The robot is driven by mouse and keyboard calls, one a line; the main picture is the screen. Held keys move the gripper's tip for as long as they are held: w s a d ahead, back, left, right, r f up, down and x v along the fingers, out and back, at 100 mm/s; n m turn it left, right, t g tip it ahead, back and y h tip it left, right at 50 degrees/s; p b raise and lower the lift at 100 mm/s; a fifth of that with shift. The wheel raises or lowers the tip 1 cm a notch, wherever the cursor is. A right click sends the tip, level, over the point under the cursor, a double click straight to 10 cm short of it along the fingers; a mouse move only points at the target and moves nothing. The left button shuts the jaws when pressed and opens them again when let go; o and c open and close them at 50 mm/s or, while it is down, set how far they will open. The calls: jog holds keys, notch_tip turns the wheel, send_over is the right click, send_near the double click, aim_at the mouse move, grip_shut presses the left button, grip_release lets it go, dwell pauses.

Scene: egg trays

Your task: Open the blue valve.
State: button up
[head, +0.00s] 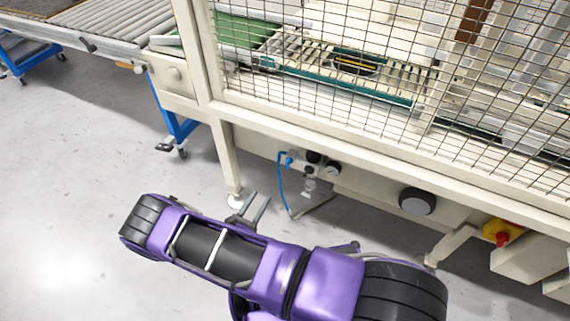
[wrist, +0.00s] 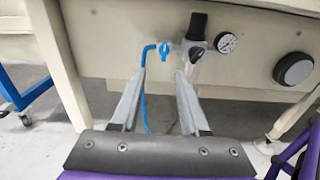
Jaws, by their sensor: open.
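The small blue valve (wrist: 164,50) sits on the cream machine panel in the wrist view, at the top of a blue hose (wrist: 143,80). It also shows, small, in the head view (head: 289,161). My gripper (wrist: 160,74) is open and empty. Its two grey fingers point toward the panel, and the valve appears between and just above the fingertips. In the head view my gripper (head: 254,208) is in front of and below the valve, apart from it. The valve's exact handle angle is too small to tell.
Right of the valve are a black-topped regulator (wrist: 196,40), a pressure gauge (wrist: 227,43) and a large round knob (wrist: 294,69). A red emergency button (head: 502,239) is further right. A mesh guard (head: 380,60) rises above. The floor at left is clear.

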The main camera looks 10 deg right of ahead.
jog(key=b, duration=0.1)
send_near(286, 164)
jog(key=x, duration=0.9)
jog(key=shift+w+d, duration=0.15)
jog(key=shift+r, duration=0.1)
grip_shut()
